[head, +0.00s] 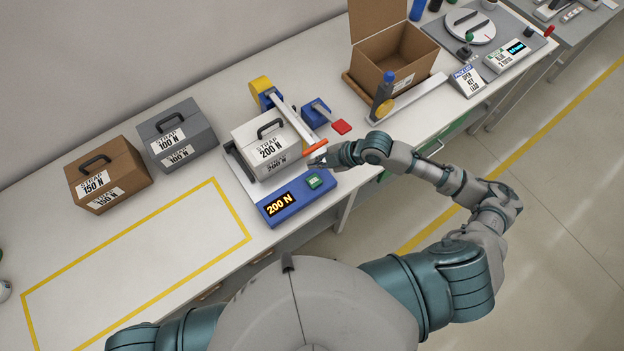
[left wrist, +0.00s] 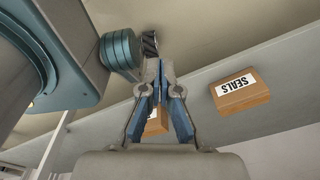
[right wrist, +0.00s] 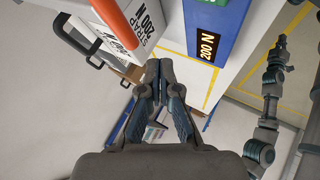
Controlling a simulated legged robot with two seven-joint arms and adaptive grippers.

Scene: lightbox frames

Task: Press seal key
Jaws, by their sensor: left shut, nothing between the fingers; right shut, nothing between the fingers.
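The green key (head: 314,180) sits on the front panel of a blue device (head: 300,203), right of its display (head: 282,204), which reads 200 N. A white case (head: 266,147) labelled STRAP 200 N stands on the device. My right gripper (head: 314,160) is shut and empty, a little behind and above the green key; I cannot tell the exact gap. My left gripper (left wrist: 160,66) is shut and empty, visible only in the left wrist view.
An orange bar (head: 315,146) lies close to my right gripper. Brown (head: 108,173) and grey (head: 177,134) strap cases stand left. A yellow-taped area (head: 130,240) of the bench is clear. An open carton (head: 391,55) stands at the back. The left wrist view shows a SEALS box (left wrist: 240,95).

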